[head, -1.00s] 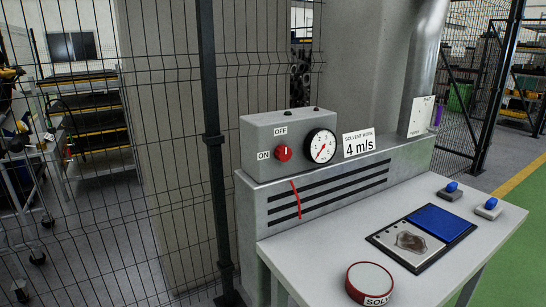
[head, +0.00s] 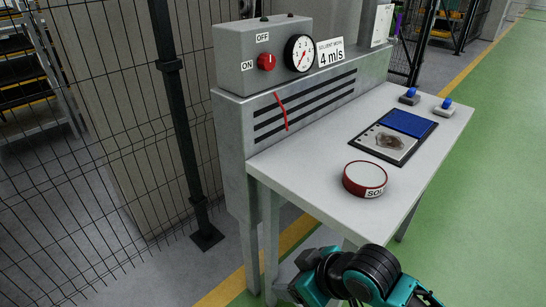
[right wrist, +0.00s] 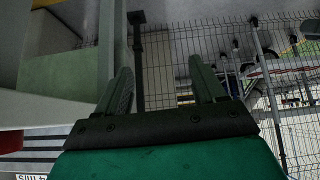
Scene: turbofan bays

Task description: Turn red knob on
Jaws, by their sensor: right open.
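The red knob (head: 266,62) is on the front of a grey control box (head: 230,50). The "OFF" label (head: 262,37) is above it and the "ON" label (head: 247,66) is to its left. The knob's pale mark appears to point up, towards OFF. My right gripper (right wrist: 163,75) is open and empty in the right wrist view, its two fingers apart. In the head view my teal and black right arm is at the bottom, below the bench and well away from the knob. The knob is not seen in the right wrist view. My left gripper is not in view.
A round gauge (head: 299,53) and a "4 m/s" sign (head: 330,52) are right of the knob. A red strip (head: 282,112) hangs over the slotted vent. The bench (head: 300,160) carries a red-rimmed dish (head: 365,179), and a wire fence (head: 100,150) stands at left.

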